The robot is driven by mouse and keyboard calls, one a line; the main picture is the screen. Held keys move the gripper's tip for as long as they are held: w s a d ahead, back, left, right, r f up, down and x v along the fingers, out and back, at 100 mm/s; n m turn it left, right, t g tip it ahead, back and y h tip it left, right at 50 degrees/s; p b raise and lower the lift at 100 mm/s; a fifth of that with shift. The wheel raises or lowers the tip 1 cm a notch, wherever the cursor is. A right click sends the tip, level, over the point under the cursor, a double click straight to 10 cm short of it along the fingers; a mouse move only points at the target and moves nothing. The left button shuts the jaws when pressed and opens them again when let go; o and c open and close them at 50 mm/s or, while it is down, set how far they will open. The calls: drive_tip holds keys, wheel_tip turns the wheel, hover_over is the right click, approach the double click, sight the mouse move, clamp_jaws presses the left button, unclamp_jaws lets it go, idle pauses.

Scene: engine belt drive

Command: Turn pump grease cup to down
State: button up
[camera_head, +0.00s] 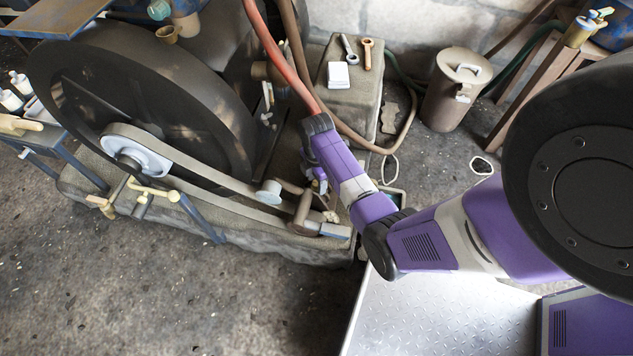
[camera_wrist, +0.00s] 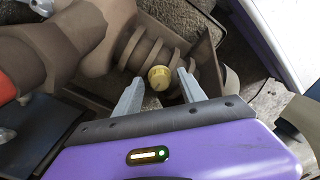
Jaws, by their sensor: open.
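A small round yellow brass cap, which looks like the pump grease cup (camera_wrist: 159,77), sits beside a brown ribbed pump body (camera_wrist: 150,42) in the wrist view. My gripper (camera_wrist: 160,84) is open, with one grey finger on each side of the cap. A gap shows on both sides; I cannot tell how deep the fingers reach past it. In the head view my gripper (camera_head: 318,182) is low by the pump end of the belt drive, and my purple arm hides the cup there.
A large dark flywheel (camera_head: 150,95) and a belt (camera_head: 215,180) stand left of my arm. A red hose (camera_head: 270,45) passes just above my gripper. A block with wrenches (camera_head: 350,95) and a brown can (camera_head: 455,90) stand behind. The front-left floor is clear.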

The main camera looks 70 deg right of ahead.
drive_tip(key=shift+c, duration=0.5)
clamp_jaws()
